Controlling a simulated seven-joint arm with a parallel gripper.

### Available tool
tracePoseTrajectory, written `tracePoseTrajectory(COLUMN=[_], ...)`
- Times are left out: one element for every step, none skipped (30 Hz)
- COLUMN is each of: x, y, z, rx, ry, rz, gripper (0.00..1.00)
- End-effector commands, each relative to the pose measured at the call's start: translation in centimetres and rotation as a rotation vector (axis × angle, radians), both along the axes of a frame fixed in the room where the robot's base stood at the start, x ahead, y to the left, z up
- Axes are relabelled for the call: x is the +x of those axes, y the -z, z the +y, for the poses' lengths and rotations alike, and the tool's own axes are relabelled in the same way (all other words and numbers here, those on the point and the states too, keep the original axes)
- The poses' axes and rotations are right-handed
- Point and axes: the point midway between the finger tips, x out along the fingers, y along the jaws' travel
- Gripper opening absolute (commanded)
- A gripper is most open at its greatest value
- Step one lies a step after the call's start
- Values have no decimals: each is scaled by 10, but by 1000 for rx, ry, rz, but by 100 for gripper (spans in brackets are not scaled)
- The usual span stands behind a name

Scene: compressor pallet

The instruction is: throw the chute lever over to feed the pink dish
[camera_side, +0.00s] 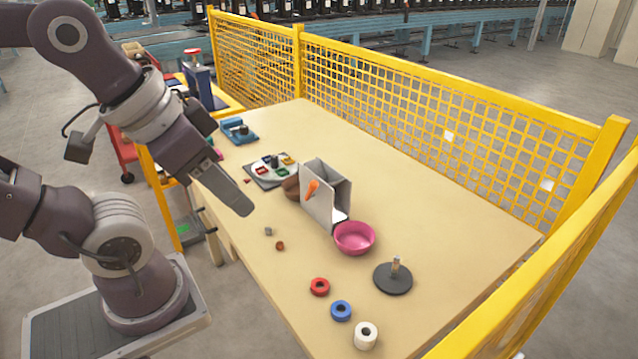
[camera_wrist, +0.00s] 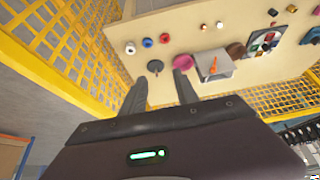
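The grey chute box (camera_side: 341,190) stands on the table, with the orange lever (camera_side: 311,188) on its near face. The lever slants upward; I cannot tell which dish it leans toward. The pink dish (camera_side: 355,239) sits by the chute's right side and looks empty. A brown dish (camera_side: 291,188) is on the left side, partly hidden by the chute. My gripper (camera_side: 244,207) is above the table's near edge, left of the chute and apart from it. In the wrist view my gripper (camera_wrist: 160,78) has its fingers spread and empty. The lever (camera_wrist: 213,66) and pink dish (camera_wrist: 184,62) also show there.
A red ring (camera_side: 319,287), a blue ring (camera_side: 341,310), a white ring (camera_side: 365,335) and a dark peg stand (camera_side: 393,279) lie right. Small blocks (camera_side: 268,231) lie in front of the chute. A sorting plate (camera_side: 262,171) is behind left. Yellow mesh fencing (camera_side: 400,100) borders the table.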

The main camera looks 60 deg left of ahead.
Motion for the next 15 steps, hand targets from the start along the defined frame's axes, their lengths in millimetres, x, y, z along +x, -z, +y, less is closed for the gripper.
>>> tracePoseTrajectory(x=[0,0,0,0,0,0,0,0,0,0,0,0,0,0,3], y=[0,0,0,0,0,0,0,0,0,0,0,0,0,0,-1], z=[0,0,0,0,0,0,0,0,0,0,0,0,0,0,1], rx=[0,0,0,0,0,0,0,0,0,0,0,0,0,0,0], ry=[0,0,0,0,0,0,0,0,0,0,0,0,0,0,-2], rz=[0,0,0,0,0,0,0,0,0,0,0,0,0,1,6], gripper=[36,36,36,36,36,36,36,36,36,36,36,36,38,41,41])
